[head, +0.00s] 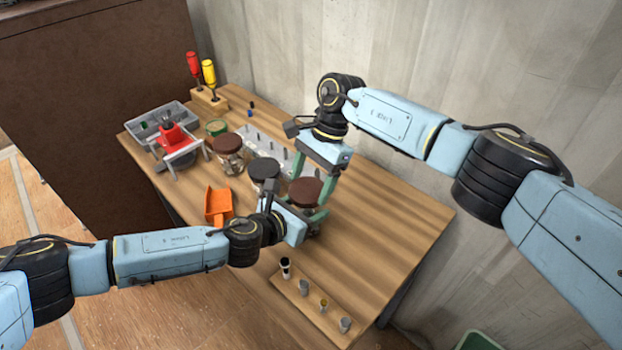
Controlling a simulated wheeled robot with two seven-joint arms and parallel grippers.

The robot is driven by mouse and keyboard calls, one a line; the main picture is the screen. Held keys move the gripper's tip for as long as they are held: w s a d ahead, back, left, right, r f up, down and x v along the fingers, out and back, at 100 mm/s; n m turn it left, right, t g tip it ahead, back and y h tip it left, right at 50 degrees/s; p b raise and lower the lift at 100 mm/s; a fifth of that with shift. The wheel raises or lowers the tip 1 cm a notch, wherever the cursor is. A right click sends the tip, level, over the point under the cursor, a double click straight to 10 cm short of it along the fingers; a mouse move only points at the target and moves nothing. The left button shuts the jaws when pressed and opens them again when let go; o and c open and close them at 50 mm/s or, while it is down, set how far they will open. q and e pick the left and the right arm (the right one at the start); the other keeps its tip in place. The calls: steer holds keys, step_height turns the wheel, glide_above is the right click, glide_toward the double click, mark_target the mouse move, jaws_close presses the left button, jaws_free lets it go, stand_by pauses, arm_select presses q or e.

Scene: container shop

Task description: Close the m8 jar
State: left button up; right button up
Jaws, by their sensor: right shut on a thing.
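A dark brown round lid (305,191) is at the front of a row of jars, between my two grippers. My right gripper (312,180) reaches down from above with its green fingers on either side of this lid, and is shut on it. The jar under the lid is mostly hidden by my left gripper (308,220), so I cannot tell whether the lid is seated. My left gripper is low beside that jar; its fingers are largely hidden, and their opening does not show. No label marking the m8 jar is readable.
A black-lidded jar (264,170) and another brown-lidded jar (227,144) stand behind. An orange scoop (218,204) lies to the left. A wooden strip (318,309) with several small parts is at the front. The table's right side (400,215) is clear.

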mark_target(313, 187)
steer(key=shift+f, duration=0.9)
steer(key=shift+f, duration=0.35)
steer(key=shift+f, duration=0.2)
steer(key=shift+s+f, duration=0.1)
steer(key=shift+f, duration=0.2)
steer(key=shift+c, duration=0.3)
steer(key=shift+d+f, duration=0.1)
steer(key=shift+s+r+t+h, duration=0.15)
steer(key=shift+r+t+h, duration=0.15)
steer(key=shift+r, duration=0.15)
steer(key=shift+w+a+r, duration=0.2)
steer(key=shift+r, duration=0.1)
stand_by(0.6)
steer(key=shift+s+d+f, duration=0.1)
steer(key=shift+f, duration=0.6)
